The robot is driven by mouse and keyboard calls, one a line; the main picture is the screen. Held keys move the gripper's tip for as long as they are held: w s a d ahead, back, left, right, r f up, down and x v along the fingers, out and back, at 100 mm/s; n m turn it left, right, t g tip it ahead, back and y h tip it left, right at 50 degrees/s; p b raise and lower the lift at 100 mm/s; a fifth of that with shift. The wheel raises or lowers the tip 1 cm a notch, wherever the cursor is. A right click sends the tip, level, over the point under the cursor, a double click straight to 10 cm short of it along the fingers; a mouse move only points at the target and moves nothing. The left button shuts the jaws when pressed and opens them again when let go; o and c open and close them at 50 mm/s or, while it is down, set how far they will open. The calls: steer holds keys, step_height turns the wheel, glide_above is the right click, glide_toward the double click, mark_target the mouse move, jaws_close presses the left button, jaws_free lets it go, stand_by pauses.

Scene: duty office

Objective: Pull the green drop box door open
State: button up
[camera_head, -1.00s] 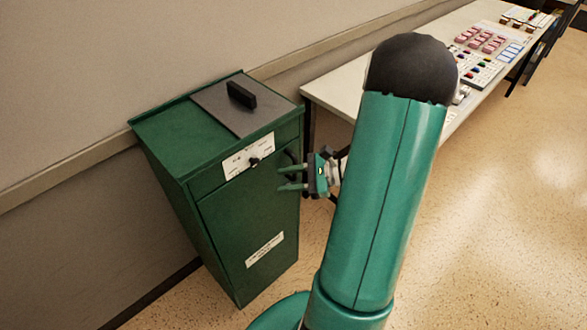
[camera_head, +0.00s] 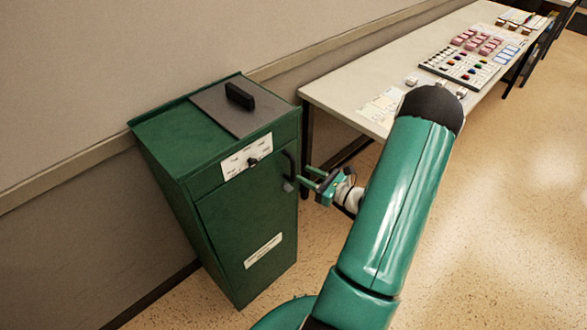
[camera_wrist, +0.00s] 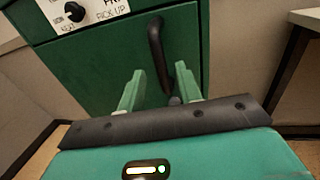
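The green drop box (camera_head: 245,215) stands against the wall at left, with its front door (camera_head: 250,205) shut. A dark upright bar handle (camera_head: 289,168) is at the door's upper right; it also shows in the wrist view (camera_wrist: 157,45). My gripper (camera_head: 302,176) is just right of the handle, its two green fingers pointing at it. In the wrist view my gripper (camera_wrist: 160,82) is open, with the handle's lower part in line with the gap between the fingers. I cannot tell whether the fingers touch it.
A white label with a black knob (camera_head: 252,160) is above the door. A grey plate with a black grip (camera_head: 240,96) is on the box top. A long table (camera_head: 345,90) with papers and small items stands at right. The floor before the box is clear.

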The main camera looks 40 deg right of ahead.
mark_target(293, 177)
steer(key=x, duration=0.5)
steer(key=shift+w+a, duration=0.1)
steer(key=shift+w, duration=0.25)
jaws_close()
